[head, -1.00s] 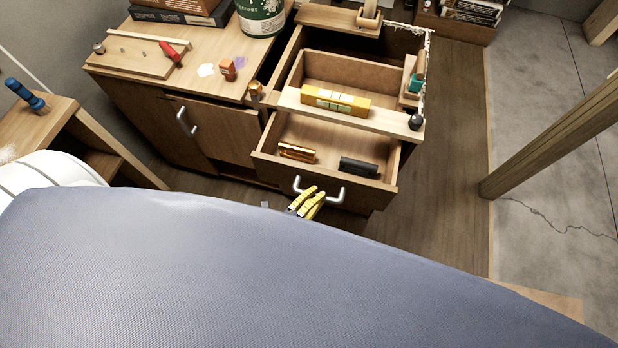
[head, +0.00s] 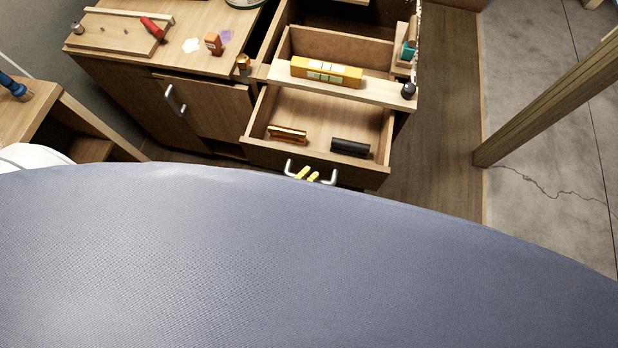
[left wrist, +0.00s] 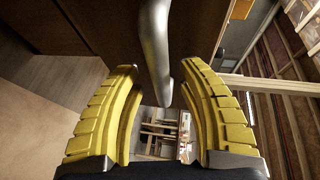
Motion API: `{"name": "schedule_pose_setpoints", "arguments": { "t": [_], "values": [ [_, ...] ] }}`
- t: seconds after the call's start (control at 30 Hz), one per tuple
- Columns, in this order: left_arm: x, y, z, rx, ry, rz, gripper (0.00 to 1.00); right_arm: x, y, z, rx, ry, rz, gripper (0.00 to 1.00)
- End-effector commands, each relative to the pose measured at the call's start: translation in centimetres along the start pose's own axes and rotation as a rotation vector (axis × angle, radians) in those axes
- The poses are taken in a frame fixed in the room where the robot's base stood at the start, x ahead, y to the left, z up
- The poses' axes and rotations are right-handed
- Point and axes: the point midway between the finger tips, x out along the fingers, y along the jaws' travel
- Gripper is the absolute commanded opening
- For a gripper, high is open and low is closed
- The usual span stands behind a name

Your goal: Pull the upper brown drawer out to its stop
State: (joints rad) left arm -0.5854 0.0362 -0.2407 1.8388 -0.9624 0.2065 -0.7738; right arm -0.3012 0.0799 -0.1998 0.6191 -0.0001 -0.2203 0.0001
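The brown drawer (head: 310,113) stands well open in the head view, with a copper-coloured piece (head: 287,133) and a dark cylinder (head: 350,147) inside. Its pale bar handle (head: 289,166) is on the front and also crosses the left wrist view (left wrist: 155,45). My left gripper (head: 307,175) is at the handle, only its yellow fingertips showing above a grey-blue surface. In the left wrist view, the left gripper's fingers (left wrist: 163,80) are wide apart, with the handle's end between them and gaps on both sides. My right gripper is not in view.
The worktop (head: 120,50) at left holds a red-handled tool (head: 153,28). A wooden post (head: 540,105) stands at right. The large grey-blue surface (head: 290,260) hides the foreground.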

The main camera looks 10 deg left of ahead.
Motion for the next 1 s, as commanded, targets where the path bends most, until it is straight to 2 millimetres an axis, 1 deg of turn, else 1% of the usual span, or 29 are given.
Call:
{"name": "schedule_pose_setpoints", "arguments": {
  "t": [0.23, 0.37, 0.47, 0.8, 1.0],
  "values": [
    [-0.1, -0.1, 0.1, 0.001, -0.002, -0.001, 0.40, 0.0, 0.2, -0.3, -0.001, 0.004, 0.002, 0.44],
    [-0.9, 0.0, 0.1, 0.000, -0.003, 0.001, 0.40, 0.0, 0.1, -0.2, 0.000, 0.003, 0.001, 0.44],
    [-2.2, 0.0, 0.1, 0.000, -0.003, 0.002, 0.40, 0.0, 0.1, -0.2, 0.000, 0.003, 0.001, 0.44],
    [-8.1, 0.1, 0.1, -0.001, -0.002, 0.003, 0.40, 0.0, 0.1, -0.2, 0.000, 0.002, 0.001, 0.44],
    [-10.5, 0.0, 0.1, 0.000, -0.001, 0.000, 0.40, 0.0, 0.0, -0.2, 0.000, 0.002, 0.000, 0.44]
  ]
}}
